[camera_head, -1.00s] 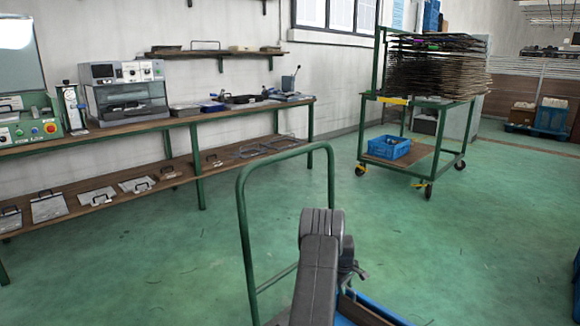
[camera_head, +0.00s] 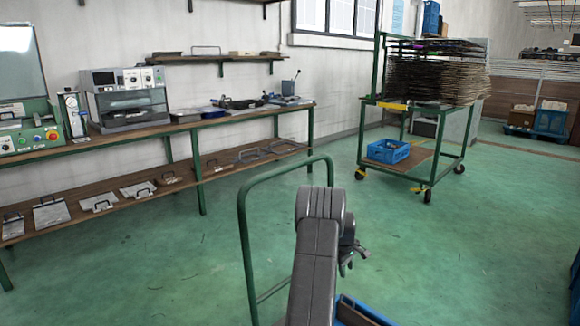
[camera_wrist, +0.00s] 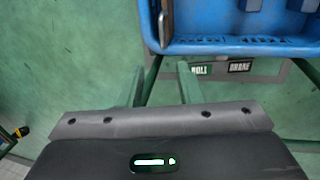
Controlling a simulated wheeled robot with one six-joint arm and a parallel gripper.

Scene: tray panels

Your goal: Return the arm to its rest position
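My arm rises at the bottom middle of the head view, folded, with its grey links bent over. My gripper (camera_head: 354,264) hangs at the right side of the arm, pointing down and to the right. Its two small fingers look spread apart, with nothing seen between them. It is above a blue crate (camera_head: 362,312), mostly cut off by the bottom edge. In the wrist view the blue crate (camera_wrist: 240,44) lies at the top right, with blue shapes inside. The grey wrist body fills the bottom of that view.
A green tube rail (camera_head: 243,225) stands just left of my arm. A long workbench (camera_head: 200,118) with a lower shelf of panels runs along the left wall. A green trolley (camera_head: 433,170) carries stacked trays and a blue bin (camera_head: 388,151). The green floor between is clear.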

